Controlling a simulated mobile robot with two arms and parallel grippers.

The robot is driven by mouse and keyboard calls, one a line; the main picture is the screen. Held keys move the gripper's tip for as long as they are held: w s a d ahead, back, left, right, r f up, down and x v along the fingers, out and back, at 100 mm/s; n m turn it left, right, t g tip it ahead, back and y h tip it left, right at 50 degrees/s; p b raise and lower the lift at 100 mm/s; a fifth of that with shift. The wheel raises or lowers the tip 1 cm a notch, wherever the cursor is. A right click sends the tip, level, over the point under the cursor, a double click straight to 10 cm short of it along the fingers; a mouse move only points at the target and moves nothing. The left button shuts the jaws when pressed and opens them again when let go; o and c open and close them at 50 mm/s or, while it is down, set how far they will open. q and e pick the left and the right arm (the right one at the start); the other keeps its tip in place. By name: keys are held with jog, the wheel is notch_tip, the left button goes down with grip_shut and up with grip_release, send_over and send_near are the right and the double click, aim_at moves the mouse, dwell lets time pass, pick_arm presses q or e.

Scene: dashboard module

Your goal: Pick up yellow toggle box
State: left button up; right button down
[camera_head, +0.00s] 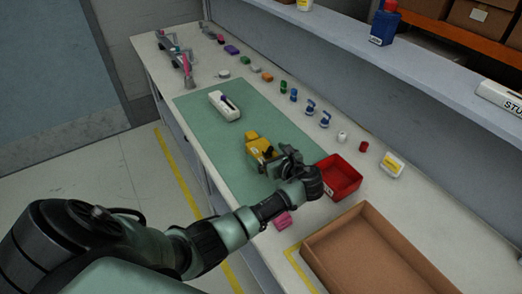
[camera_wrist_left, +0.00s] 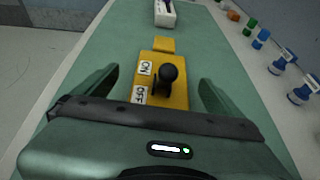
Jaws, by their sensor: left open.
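The yellow toggle box (camera_head: 258,147) lies on the green mat (camera_head: 222,157), near the mat's right part. In the left wrist view the yellow toggle box (camera_wrist_left: 178,94) shows a black ball-ended lever and ON and OFF labels. My left gripper (camera_head: 276,159) is over the near end of the box in the head view. In the left wrist view my left gripper (camera_wrist_left: 158,88) is open, with one finger on each side of the box and a gap at both sides. The near end of the box is hidden by the gripper body. My right gripper is not seen.
A red bin (camera_head: 340,176) stands just right of my left gripper, and a cardboard tray (camera_head: 375,255) lies nearer. A white module (camera_head: 224,106) lies farther along the mat. Several small coloured parts line the back of the bench. A pink block (camera_head: 283,221) lies near the forearm.

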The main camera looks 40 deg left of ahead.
aim_at(264, 150)
pick_arm(q)
jog(key=x, duration=0.3)
jog(key=shift+w+d, duration=0.15)
jog(key=shift+w+a+f, duration=0.1)
jog(key=shift+a+f, duration=0.05)
jog(key=shift+a, duration=0.1)
jog(key=shift+c, duration=0.6)
jog(key=c, duration=1.5)
jog(key=shift+c, duration=0.2)
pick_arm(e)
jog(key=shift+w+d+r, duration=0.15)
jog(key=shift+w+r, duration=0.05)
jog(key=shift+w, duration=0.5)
